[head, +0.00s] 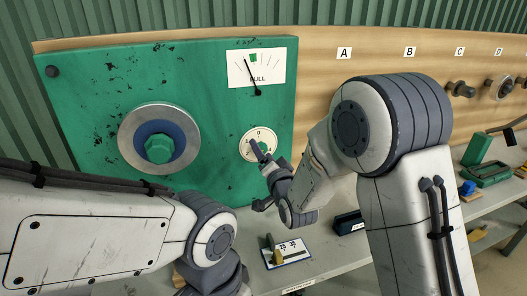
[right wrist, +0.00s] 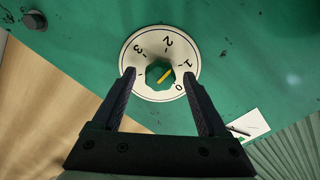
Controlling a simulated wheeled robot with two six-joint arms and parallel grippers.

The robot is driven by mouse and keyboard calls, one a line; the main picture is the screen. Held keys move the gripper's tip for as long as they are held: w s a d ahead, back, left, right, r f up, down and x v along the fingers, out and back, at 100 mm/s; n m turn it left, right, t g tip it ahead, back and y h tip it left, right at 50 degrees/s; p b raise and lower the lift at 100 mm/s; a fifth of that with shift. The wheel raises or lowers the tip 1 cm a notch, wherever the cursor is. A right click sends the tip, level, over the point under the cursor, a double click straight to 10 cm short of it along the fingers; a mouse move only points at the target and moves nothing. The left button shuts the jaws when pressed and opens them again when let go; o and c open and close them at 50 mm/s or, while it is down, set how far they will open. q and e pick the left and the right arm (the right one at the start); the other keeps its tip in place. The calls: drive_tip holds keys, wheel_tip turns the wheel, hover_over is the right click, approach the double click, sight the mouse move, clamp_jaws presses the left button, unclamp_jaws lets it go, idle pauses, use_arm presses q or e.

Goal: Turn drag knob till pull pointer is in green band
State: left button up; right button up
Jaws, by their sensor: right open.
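The green drag knob (right wrist: 157,73) with a yellow mark sits on a white dial (right wrist: 136,88) numbered 0 to 3. In the head view the dial (head: 249,137) is partly hidden by my right gripper (head: 261,175). In the wrist view the open fingers lie on either side of the knob, with visible gaps; I cannot tell their depth. The pull gauge (head: 272,72) is above; its black pointer (head: 251,77) leans left of the small green band (head: 253,57). My left arm crosses the lower left; its gripper is out of frame.
The green panel (head: 80,130) also carries a large blue-and-green hub on a metal disc (head: 126,140). Other fixtures stand along the bench at right.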

drive_tip(key=shift+c, duration=0.3)
clamp_jaws()
drive_tip(key=shift+f+n+b, duration=0.1)
drive_tip(key=shift+n+b, duration=4)
drive_tip(key=shift+n, duration=0.8)
drive_tip(key=shift+o, duration=0.3)
unclamp_jaws()
